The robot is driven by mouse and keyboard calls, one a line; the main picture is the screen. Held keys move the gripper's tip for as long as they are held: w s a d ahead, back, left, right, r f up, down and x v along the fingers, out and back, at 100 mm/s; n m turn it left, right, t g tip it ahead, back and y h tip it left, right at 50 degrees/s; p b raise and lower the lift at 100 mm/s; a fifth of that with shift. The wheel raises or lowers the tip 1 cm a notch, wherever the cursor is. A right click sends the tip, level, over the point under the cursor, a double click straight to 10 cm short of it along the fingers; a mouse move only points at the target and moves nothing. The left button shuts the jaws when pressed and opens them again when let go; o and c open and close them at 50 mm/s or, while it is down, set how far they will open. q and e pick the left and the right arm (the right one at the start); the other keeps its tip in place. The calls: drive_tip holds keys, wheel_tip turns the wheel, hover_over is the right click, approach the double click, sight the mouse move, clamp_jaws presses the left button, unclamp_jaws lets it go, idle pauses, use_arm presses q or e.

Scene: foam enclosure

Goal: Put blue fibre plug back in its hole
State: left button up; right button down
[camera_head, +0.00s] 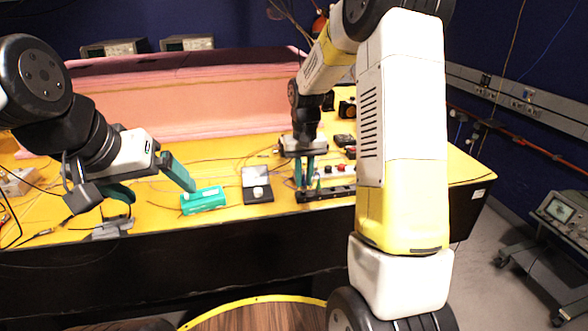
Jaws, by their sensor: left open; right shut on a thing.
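My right gripper (304,182) points straight down at the left end of a black strip (340,193) on the yellow bench. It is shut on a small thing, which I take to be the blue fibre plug. The fingers mostly hide it, and its colour is too small to tell. Whether it touches the strip or sits in a hole cannot be told. My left gripper (160,193) is open and empty, above the left part of the bench, with its fingers wide apart.
A teal box (203,200) lies just right of my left gripper. An open black case (258,196) stands between the grippers. A white unit with red knobs (336,171) is behind the strip. Thin cables cross the bench (215,160), and a pink foam wall (190,100) stands behind.

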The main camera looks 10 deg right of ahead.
drive_tip(key=shift+f, duration=1.05)
drive_tip(key=c, duration=1.3)
unclamp_jaws()
drive_tip(key=shift+r, duration=0.1)
wheel_tip(320, 180, up, 8)
drive_tip(key=shift+f, duration=0.2)
